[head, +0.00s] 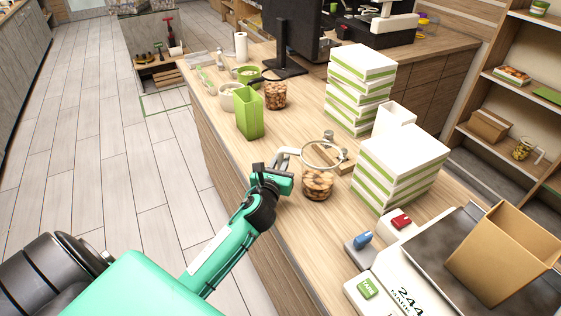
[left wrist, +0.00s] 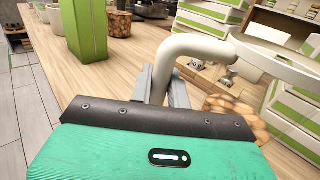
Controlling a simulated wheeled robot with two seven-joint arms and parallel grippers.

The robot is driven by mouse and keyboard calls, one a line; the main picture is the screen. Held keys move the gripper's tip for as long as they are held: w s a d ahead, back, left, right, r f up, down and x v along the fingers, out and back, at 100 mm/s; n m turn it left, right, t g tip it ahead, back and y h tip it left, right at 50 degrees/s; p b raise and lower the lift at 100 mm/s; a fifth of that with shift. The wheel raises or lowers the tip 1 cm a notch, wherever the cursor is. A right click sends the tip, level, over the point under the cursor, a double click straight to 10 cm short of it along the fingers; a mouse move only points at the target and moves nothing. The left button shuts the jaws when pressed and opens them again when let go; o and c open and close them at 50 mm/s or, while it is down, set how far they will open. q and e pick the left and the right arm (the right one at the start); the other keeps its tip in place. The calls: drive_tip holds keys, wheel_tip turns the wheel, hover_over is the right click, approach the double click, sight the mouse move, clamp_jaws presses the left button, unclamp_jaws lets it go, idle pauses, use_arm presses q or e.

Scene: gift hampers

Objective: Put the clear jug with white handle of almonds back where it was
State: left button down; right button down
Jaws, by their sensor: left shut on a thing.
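The clear jug of almonds (head: 317,183), with a white handle and a pale round rim, is at the left side of the white and green box stack, over the wooden counter. My left gripper (head: 284,167) is shut on its white handle, on the jug's left side. In the left wrist view the white handle (left wrist: 197,46) rises between the fingers, and the jug's almonds (left wrist: 235,118) show at the right. The jug looks about upright. I cannot tell whether its base touches the counter. My right gripper is not in view.
Box stacks (head: 402,165) stand right of the jug, with a wooden stand (head: 334,153) behind it. A green box (head: 250,112) and a nut-filled container (head: 275,95) stand farther back. A cardboard box (head: 503,255) is at the lower right. Another jug (head: 523,149) is on the shelf.

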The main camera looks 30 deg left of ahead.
use_arm(q)
drive_tip(key=c, duration=1.8)
unclamp_jaws()
drive_tip(key=shift+f, duration=0.15)
drive_tip(key=o, duration=0.5)
drive_tip(key=shift+c, duration=0.2)
drive_tip(key=shift+r, duration=0.2)
drive_tip(key=b+v, duration=0.2)
drive_tip(key=v, duration=0.9)
drive_tip(key=shift+s+d, duration=0.1)
drive_tip(key=shift+s, duration=0.45)
